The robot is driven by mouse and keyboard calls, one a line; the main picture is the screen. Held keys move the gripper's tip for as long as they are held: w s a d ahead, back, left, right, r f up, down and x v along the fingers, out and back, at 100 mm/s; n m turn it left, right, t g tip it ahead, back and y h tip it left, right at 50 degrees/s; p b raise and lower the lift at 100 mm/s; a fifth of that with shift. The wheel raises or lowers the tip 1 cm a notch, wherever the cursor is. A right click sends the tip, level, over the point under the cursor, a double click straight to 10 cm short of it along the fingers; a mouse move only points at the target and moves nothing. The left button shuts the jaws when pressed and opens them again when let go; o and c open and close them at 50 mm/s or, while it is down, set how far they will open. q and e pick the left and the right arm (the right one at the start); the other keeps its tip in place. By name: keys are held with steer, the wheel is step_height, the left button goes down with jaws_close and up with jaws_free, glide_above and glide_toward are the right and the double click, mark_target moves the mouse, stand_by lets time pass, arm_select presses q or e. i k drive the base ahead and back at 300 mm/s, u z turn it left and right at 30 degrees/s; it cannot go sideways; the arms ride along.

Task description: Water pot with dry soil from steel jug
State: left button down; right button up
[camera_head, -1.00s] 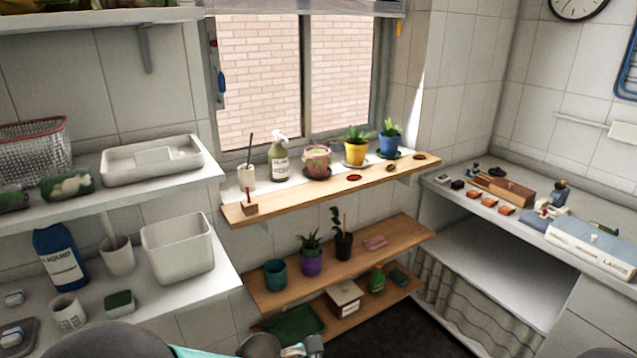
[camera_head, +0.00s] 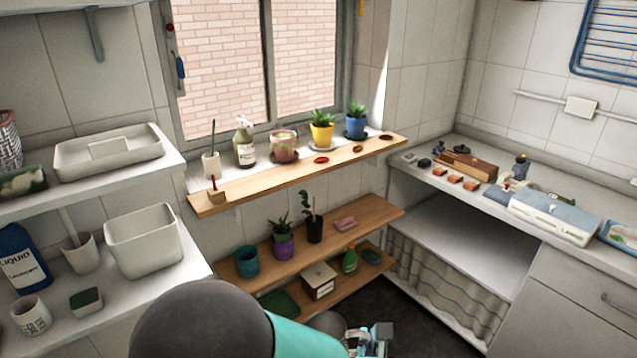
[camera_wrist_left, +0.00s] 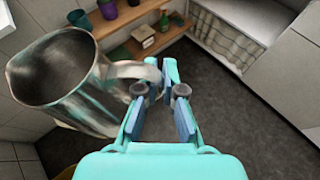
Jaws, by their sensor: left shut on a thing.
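A steel jug (camera_wrist_left: 62,78) fills the left of the left wrist view. My left gripper (camera_wrist_left: 165,85) is shut on its handle (camera_wrist_left: 138,72), and the jug's mouth faces the camera. In the head view my left gripper (camera_head: 372,340) is at the bottom edge, below the shelves. A pink pot (camera_head: 284,147), a yellow pot (camera_head: 321,136) and a blue pot (camera_head: 355,127) stand on the window shelf. A teal pot (camera_head: 247,261), a purple pot (camera_head: 282,246) and a black pot (camera_head: 314,229) stand on the lower shelf. I cannot tell which soil is dry. My right gripper is not visible.
A spray bottle (camera_head: 245,150) and a white cup (camera_head: 211,166) stand left of the pink pot on the wooden window shelf (camera_head: 236,194). A white bin (camera_head: 146,243) stands on the left shelving. The dark floor (camera_head: 400,315) is clear.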

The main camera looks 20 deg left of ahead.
mark_target(284, 142)
steer(key=z, duration=1)
steer(key=i, duration=1.4)
steer(key=u, duration=1.9)
